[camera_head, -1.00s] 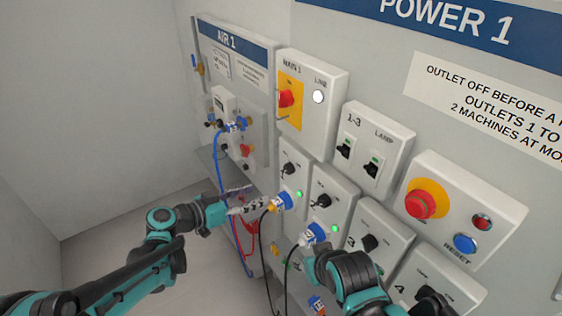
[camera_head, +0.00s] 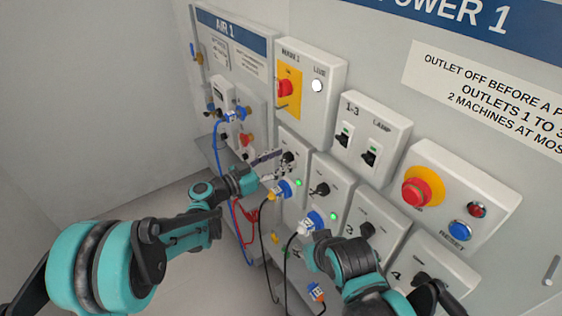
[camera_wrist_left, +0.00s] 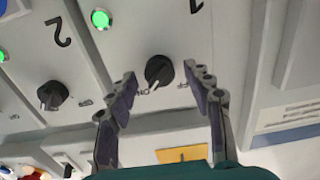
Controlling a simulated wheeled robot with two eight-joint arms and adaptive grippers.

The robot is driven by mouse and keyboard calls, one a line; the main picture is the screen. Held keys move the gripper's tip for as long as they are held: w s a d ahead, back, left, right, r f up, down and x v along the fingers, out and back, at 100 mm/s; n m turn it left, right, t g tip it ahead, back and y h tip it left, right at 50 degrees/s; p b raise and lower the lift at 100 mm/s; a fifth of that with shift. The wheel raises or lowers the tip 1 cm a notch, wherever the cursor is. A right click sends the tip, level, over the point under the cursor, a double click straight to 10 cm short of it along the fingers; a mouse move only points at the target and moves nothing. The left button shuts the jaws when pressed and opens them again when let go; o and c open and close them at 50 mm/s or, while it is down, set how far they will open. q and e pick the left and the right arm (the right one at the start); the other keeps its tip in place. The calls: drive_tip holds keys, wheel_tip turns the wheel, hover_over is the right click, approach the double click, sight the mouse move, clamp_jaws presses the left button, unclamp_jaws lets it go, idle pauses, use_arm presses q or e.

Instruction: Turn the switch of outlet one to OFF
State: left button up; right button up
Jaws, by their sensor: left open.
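The outlet one panel (camera_head: 291,176) has a black rotary switch (camera_head: 288,159), a lit green lamp (camera_head: 298,183) and a blue-and-white plug (camera_head: 284,190) below. My left gripper (camera_head: 272,164) is at this switch, reaching in from the left. In the left wrist view, the black switch (camera_wrist_left: 159,72) lies between the two open fingers (camera_wrist_left: 168,84), with a gap visible on both sides. Its pointer end faces the lower left there. The outlet one lamp (camera_wrist_left: 101,19) is green there too. My right arm shows at the bottom of the head view, but its gripper cannot be made out.
Outlet two's switch (camera_head: 321,189) is close to the right, with its own plug (camera_head: 311,223) and cable. The MAIN 1 box (camera_head: 318,107) is above. The air panel (camera_head: 255,67), with a blue hose (camera_head: 219,153), is to the left. Hanging cables run below the outlets.

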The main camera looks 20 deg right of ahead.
use_arm(q)
drive_tip(key=c, duration=1.2)
drive_tip(key=shift+o, duration=0.2)
drive_tip(key=shift+n, duration=0.3)
drive_tip(key=n, duration=0.3)
drive_tip(key=shift+w+n+b, duration=0.1)
drive_tip(key=shift+n+b, duration=0.3)
drive_tip(key=n, duration=0.4)
drive_tip(key=shift+b, duration=0.3)
drive_tip(key=shift+w+f+n+b, duration=0.1)
drive_tip(key=shift+n+b, duration=0.15)
drive_tip(key=shift+n, duration=2.1)
drive_tip(key=shift+f+n+b, duration=0.1)
drive_tip(key=shift+n+b, duration=0.1)
drive_tip(key=shift+n, duration=2.15)
